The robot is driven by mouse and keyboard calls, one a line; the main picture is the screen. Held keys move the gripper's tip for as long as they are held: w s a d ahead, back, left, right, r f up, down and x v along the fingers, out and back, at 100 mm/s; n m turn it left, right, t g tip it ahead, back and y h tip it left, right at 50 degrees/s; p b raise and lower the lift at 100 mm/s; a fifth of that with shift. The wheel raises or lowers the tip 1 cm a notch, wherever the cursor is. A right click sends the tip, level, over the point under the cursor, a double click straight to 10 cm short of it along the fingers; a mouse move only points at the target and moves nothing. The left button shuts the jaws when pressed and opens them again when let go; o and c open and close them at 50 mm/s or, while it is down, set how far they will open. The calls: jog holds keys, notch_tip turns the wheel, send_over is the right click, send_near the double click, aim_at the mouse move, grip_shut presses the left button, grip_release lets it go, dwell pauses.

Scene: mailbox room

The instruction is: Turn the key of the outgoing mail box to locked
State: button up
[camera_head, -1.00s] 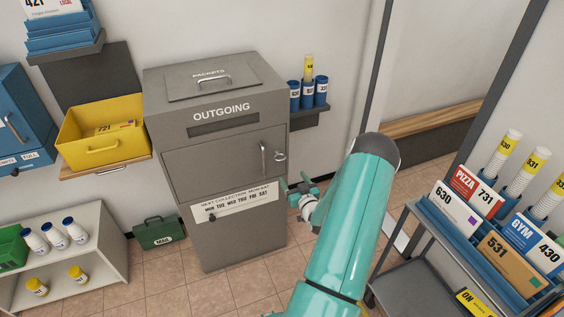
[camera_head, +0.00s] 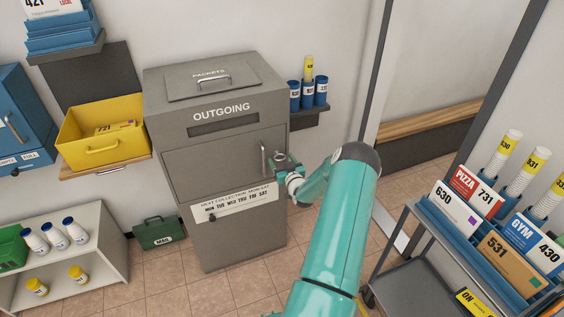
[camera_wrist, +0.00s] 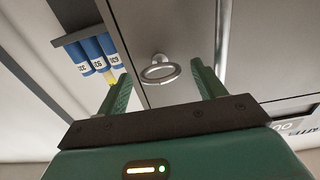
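The grey outgoing mail box (camera_head: 225,160) stands against the wall with its front door shut. Its key (camera_wrist: 159,72) has a ring-shaped bow and sits in the lock on the door, right of the upright door handle (camera_head: 264,160). In the head view the key (camera_head: 280,156) is partly hidden by my gripper (camera_head: 287,165). In the wrist view my gripper (camera_wrist: 162,90) is open, with a green finger on each side of the key's ring and a gap on both sides.
Blue tubes (camera_wrist: 88,57) stand on a shelf beside the box. A yellow bin (camera_head: 103,138) is on the left wall and a green case (camera_head: 157,233) on the floor. A grey cart (camera_head: 415,285) with parcels stands at the right. Floor before the box is clear.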

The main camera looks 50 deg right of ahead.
jog(key=c, duration=0.9)
jog(key=shift+n, duration=0.5)
jog(key=n, duration=1.6)
jog(key=shift+n, duration=0.4)
jog(key=o, duration=1)
